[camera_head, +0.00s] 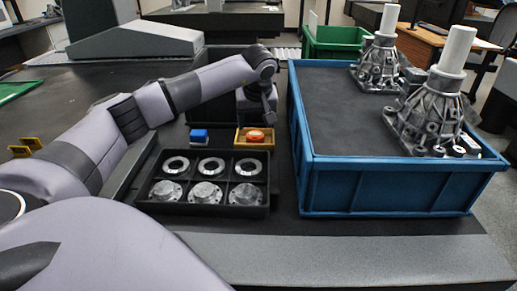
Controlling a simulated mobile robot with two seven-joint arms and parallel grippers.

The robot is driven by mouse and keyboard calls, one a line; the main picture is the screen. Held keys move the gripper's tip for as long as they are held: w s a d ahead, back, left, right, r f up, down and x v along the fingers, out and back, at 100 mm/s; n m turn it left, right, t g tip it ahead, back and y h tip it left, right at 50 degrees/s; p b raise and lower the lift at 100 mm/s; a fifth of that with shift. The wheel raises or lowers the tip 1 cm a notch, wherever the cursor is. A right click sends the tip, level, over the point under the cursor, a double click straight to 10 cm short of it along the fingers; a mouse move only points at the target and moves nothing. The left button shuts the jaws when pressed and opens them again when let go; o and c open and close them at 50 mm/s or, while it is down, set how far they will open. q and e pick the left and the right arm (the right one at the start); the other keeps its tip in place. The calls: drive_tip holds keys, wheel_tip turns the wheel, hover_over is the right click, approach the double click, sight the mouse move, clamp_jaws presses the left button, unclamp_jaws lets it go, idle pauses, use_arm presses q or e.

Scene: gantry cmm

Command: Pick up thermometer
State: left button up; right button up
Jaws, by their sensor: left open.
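I cannot make out a thermometer for certain. A small orange-red object (256,136) lies in a yellow-brown tray (241,145) on the dark table, and it is too small to identify. My left gripper (256,121) points down just above and behind this tray. It is open, with nothing visibly held, and its fingertips are hard to make out. A small blue item (199,136) sits to the left of the tray. My right gripper is not in view.
A black divided box (262,211) with several metal rings and flanges stands in front of the small tray. A large blue crate (390,190) holding metal castings (428,115) with white cylinders stands to the right. A green crate (335,45) is behind.

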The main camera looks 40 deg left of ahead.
sight(255, 135)
use_arm(q)
drive_tip(key=shift+x, duration=1.1)
drive_tip(key=shift+w+b+x, duration=0.15)
drive_tip(key=shift+b+x, duration=0.25)
drive_tip(key=shift+x, duration=0.95)
drive_tip(key=shift+w+b+x, duration=0.2)
drive_tip(key=shift+b+x, duration=0.2)
drive_tip(key=shift+x, duration=0.95)
drive_tip(key=shift+a+r, duration=0.1)
drive_tip(key=shift+r, duration=0.1)
drive_tip(key=c, duration=0.8)
